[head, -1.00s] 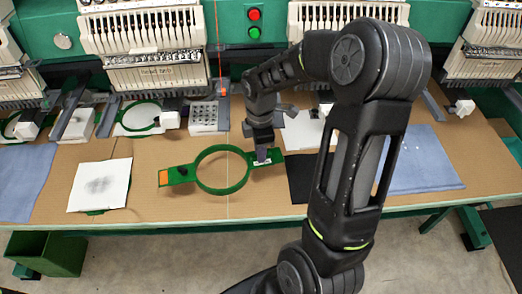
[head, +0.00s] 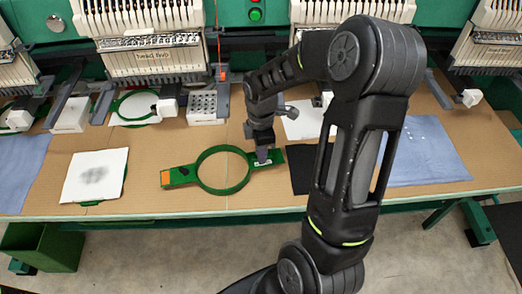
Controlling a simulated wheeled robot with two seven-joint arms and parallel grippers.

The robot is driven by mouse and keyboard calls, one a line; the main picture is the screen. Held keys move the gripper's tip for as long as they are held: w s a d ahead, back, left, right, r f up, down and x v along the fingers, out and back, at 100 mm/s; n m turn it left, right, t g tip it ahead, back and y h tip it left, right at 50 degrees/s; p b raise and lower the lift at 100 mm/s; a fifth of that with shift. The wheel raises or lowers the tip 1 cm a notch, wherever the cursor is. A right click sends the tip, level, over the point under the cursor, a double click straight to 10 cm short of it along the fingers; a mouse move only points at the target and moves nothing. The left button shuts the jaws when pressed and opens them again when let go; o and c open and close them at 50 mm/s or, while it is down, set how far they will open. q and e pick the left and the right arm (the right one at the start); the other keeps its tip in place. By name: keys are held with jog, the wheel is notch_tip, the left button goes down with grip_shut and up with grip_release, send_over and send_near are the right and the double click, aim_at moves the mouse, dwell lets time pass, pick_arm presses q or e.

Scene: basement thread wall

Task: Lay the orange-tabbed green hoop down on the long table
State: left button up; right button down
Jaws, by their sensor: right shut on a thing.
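The green hoop (head: 249,178) has an orange tab (head: 166,178) at its left end and a green arm at its right end. It shows flat over the brown top of the long table (head: 150,202), near the front edge. I cannot tell whether it touches the table or hangs just above it. My right gripper (head: 263,158) is shut on the hoop's right arm, pointing down. The fingertips partly cover that arm. My left gripper is not in view.
Embroidery machines (head: 155,60) line the back. A white square cloth (head: 95,175) lies left of the hoop, and a black cloth (head: 302,170) and a blue cloth (head: 425,150) lie to its right. A box of spools (head: 203,106) stands behind. A green bin (head: 45,247) is on the floor.

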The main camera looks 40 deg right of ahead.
jog(key=shift+f, duration=0.2)
dwell(0.4)
jog(key=c, duration=1.4)
grip_release()
jog(key=shift+o, duration=0.2)
notch_tip(320, 180, up, 8)
jog(key=shift+f+b, duration=0.1)
jog(key=shift+b, duration=0.45)
